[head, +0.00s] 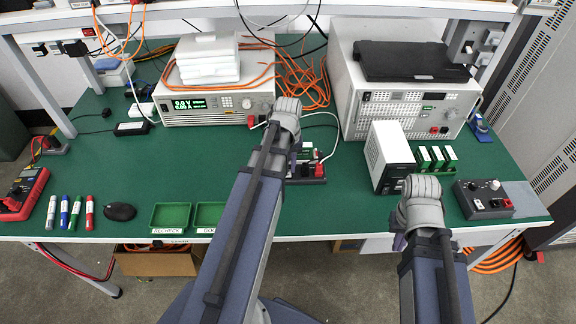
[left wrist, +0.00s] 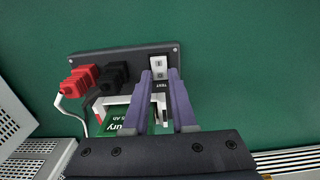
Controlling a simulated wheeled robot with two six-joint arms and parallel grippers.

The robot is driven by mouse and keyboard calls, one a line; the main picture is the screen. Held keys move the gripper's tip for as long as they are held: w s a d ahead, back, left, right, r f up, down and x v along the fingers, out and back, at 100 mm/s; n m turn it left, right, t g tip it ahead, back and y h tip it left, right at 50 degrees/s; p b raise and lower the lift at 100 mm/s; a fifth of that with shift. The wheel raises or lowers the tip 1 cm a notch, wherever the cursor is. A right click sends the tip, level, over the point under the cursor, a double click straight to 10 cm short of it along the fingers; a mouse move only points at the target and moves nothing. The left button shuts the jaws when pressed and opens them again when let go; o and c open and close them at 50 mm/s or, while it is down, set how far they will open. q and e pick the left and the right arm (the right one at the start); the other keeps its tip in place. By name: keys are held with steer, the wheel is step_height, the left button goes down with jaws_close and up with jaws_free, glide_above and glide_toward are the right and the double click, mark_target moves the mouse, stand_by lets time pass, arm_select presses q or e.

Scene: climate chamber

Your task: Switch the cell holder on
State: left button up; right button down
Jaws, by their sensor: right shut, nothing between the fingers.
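The cell holder (head: 318,180) is a dark box on the green bench, partly hidden by my left arm in the head view. In the left wrist view the holder (left wrist: 128,56) has a red plug (left wrist: 80,80), a black plug (left wrist: 112,76), a green-labelled cell (left wrist: 113,122) and a white rocker switch (left wrist: 158,67) near a TEST label. Its set side is unclear. My left gripper (left wrist: 160,74) points at the switch, fingers slightly apart with nothing seen between them; contact is unclear. My right gripper (head: 399,241) is shut and empty at the bench's front edge, mostly hidden by its wrist.
A power supply (head: 215,101) shows a lit display behind the holder. A white box (head: 389,157) and a rack of green cells (head: 435,159) stand to the right. A dark switch box (head: 484,199) is at the front right. Green trays (head: 171,216) lie at front left.

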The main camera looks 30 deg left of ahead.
arm_select(q)
jaws_close()
